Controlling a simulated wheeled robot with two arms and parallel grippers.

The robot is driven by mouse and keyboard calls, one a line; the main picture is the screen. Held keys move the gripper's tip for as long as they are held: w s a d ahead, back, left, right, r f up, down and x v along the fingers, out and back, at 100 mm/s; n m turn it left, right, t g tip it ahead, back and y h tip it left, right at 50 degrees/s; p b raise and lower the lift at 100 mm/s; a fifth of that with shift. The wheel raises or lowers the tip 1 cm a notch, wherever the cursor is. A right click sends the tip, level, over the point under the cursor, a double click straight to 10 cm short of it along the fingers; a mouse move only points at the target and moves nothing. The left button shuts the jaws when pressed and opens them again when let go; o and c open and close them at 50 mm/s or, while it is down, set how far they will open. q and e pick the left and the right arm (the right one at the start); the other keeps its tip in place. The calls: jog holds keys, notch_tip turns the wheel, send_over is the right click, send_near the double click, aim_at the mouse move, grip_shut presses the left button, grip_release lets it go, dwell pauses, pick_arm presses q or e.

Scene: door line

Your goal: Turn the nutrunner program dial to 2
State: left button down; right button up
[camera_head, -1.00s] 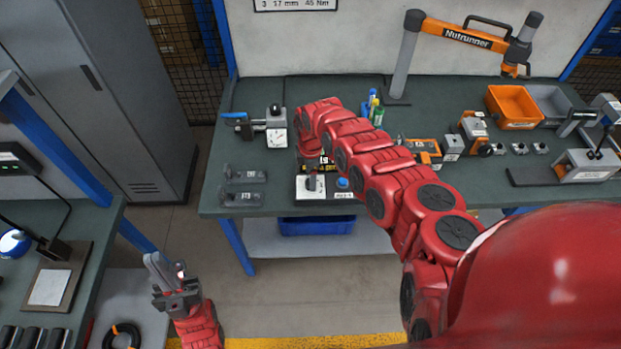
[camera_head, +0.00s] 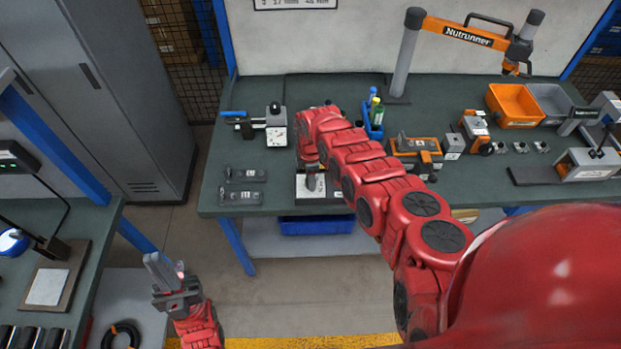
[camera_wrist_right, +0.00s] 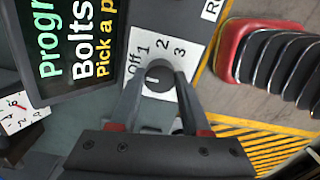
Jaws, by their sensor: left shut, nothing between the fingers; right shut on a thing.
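The program dial (camera_wrist_right: 158,84) is a dark round knob on a white plate (camera_wrist_right: 196,62) printed Off, 1, 2 and 3 in the right wrist view. My right gripper (camera_wrist_right: 157,96) is shut on the dial, one finger on each side. A small light mark shows on the knob's left side; I cannot tell exactly which label it points at. In the head view the white plate (camera_head: 302,190) lies at the bench's front edge, and my right gripper (camera_head: 311,180) covers the dial. My left gripper (camera_head: 165,268) is shut and empty, low at the left, away from the bench.
A display (camera_wrist_right: 80,45) with green, white and yellow text stands close beside the dial. The nutrunner (camera_head: 467,37) hangs on its stand at the back. An orange bin (camera_head: 514,106) sits at the right. Two dark holders (camera_head: 242,187) lie left of the dial.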

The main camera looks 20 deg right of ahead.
jog(key=shift+m, duration=0.3)
grip_shut()
jog(key=m, duration=0.4)
jog(key=shift+m, duration=1.2)
jog(key=shift+w+m, duration=0.1)
jog(key=shift+m, duration=0.8)
jog(key=m+b, duration=0.1)
jog(key=m, duration=0.1)
jog(key=shift+f+m+b, duration=0.15)
jog(key=shift+m+b, duration=0.2)
jog(key=shift+m, duration=0.05)
jog(key=m+b, duration=0.2)
jog(key=m, duration=0.1)
jog(key=shift+b, duration=0.4)
jog(key=shift+m+b, duration=0.35)
jog(key=shift+m, duration=0.25)
jog(key=shift+r, duration=0.2)
